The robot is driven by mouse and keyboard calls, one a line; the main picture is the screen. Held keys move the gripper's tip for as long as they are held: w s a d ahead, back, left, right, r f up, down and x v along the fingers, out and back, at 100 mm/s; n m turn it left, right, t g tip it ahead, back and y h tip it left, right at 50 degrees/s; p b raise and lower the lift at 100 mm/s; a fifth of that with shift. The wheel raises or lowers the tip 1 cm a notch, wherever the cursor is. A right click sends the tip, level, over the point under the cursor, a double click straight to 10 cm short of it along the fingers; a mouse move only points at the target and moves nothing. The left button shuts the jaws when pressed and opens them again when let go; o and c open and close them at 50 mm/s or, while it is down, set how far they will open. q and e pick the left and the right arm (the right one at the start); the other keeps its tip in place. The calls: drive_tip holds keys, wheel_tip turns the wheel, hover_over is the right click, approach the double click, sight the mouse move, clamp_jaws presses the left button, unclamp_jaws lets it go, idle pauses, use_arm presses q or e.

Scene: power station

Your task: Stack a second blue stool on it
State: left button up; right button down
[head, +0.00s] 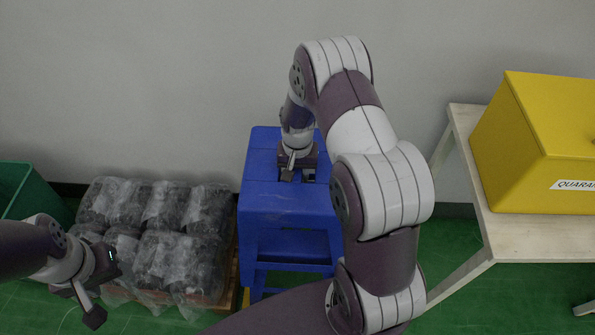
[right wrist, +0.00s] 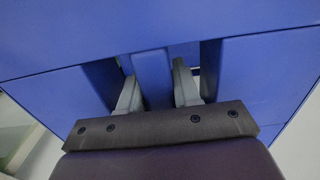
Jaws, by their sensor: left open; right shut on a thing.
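A blue stool (head: 268,190) stands upright in the middle of the head view, its flat seat facing up. My right gripper (head: 299,176) reaches down onto the seat from above. In the right wrist view, its two grey fingers (right wrist: 157,88) sit in the seat's slots, one on each side of the narrow blue bar (right wrist: 152,75), and are shut on it. My left gripper (head: 103,287) is open and empty at the lower left.
Plastic-wrapped dark bundles (head: 160,215) lie on a wooden pallet just left of the stool. A green bin (head: 22,190) is at the far left. A pale table (head: 510,222) on the right bears a yellow quarantine box (head: 530,140). A grey wall (head: 150,80) closes the back.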

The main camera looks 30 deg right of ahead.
wheel_tip(320, 180, down, 19)
drive_tip(key=b, duration=1.1)
drive_tip(key=shift+r+b, duration=0.15)
drive_tip(key=shift+b, duration=0.25)
drive_tip(key=c, duration=0.7)
unclamp_jaws()
wheel_tip(320, 180, up, 13)
drive_tip(key=p, duration=0.4)
drive_tip(key=shift+f, duration=0.2)
